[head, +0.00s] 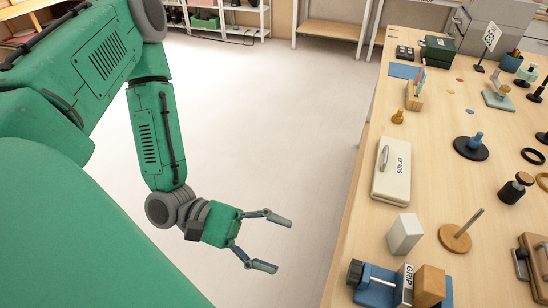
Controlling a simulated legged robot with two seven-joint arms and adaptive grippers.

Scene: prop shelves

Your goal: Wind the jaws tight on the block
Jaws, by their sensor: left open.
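A blue vise (376,293) stands at the near left edge of the wooden table, with a dark knob (355,272) on its left end. A white jaw plate marked GRIP (404,284) stands upright on it. A wooden block (430,285) sits just to the right of this plate; whether they touch I cannot tell. The vise's lower part is cut off by the picture's edge. My left gripper (277,243) is open and empty over the floor, left of the table and apart from the vise. My right gripper is not in view.
Near the vise on the table (430,215) stand a white block (404,234), a wooden disc with a peg (455,238) and a case marked BEADS (392,170). A dark bottle (515,188) stands further right. Open floor lies left of the table.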

